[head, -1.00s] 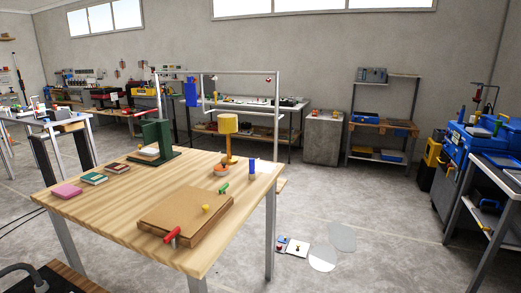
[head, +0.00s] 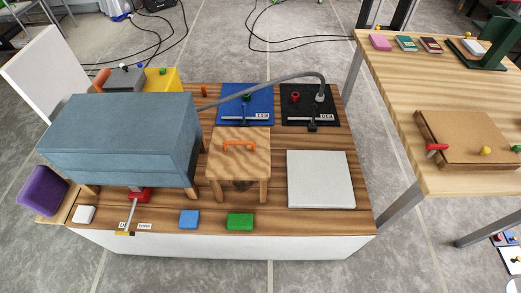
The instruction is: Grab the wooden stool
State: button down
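A small wooden stool (head: 238,172) stands upright on a low wooden bench (head: 333,223), near the middle of the head view. It has a flat square top with an orange handle (head: 239,146) on it and short legs below. The space under its top is dark and partly hidden. My gripper does not show in this view.
A large blue-grey box on legs (head: 120,140) stands close left of the stool. Blue (head: 233,98) and black (head: 297,113) panels with a bent grey pipe (head: 290,77) lie behind it. A white slab (head: 320,179) lies right. Blue (head: 189,219) and green (head: 240,221) blocks lie in front.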

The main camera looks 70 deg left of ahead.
aim_at(239, 154)
jog(key=u, duration=1.7)
jog(key=i+j+z, duration=0.1)
jog(key=z, duration=0.3)
jog(key=i+j+z, duration=0.15)
jog(key=z, duration=0.2)
jog(key=i+j+z, duration=0.1)
jog(key=j+z, duration=0.15)
jog(key=z, duration=0.15)
